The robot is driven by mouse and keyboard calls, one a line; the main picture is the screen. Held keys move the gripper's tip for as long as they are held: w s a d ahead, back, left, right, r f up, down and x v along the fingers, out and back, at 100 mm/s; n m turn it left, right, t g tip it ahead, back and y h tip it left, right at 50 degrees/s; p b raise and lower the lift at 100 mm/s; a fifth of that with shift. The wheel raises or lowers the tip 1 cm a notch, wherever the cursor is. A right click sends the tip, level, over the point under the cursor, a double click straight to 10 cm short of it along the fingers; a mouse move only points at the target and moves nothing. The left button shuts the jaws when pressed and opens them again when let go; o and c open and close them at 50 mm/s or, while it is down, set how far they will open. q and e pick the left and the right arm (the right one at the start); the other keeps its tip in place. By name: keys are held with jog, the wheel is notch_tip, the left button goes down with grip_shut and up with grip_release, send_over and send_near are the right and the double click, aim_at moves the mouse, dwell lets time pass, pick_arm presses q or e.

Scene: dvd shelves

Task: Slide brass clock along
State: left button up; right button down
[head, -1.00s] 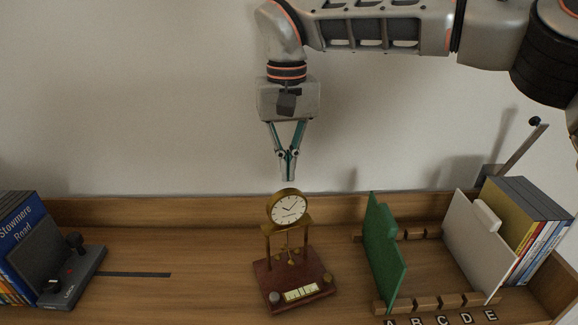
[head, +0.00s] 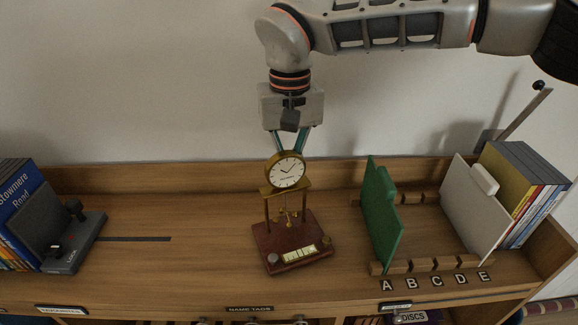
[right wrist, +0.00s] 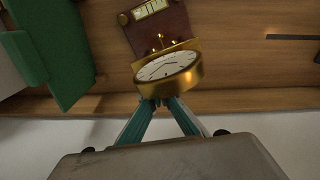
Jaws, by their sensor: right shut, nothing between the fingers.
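The brass clock (head: 287,169) stands upright on its dark red wooden base (head: 290,243), in the middle of the shelf top. It has a round white dial on brass pillars. My right gripper (head: 290,148) is shut and empty, pointing down behind the clock's dial, which hides the fingertips in the head view. In the right wrist view the shut fingers (right wrist: 160,103) reach the back rim of the clock case (right wrist: 168,73). I cannot tell whether they touch it. My left gripper is not in view.
A green divider (head: 381,215) and a white divider (head: 473,212) stand right of the clock, above letter tags A to E. Discs (head: 530,190) fill the right end. A grey bookend (head: 62,235) holds books at left. Bare shelf with a dark strip (head: 135,239) lies between bookend and clock.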

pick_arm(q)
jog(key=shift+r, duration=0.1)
pick_arm(e)
jog(key=s, duration=0.1)
jog(key=p, duration=0.1)
jog(key=s+p, duration=0.1)
jog(key=shift+s+d, duration=0.25)
jog(key=shift+s, duration=0.1)
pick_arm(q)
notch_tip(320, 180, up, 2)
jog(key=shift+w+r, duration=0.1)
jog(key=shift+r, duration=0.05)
pick_arm(e)
jog(key=shift+f, duration=0.1)
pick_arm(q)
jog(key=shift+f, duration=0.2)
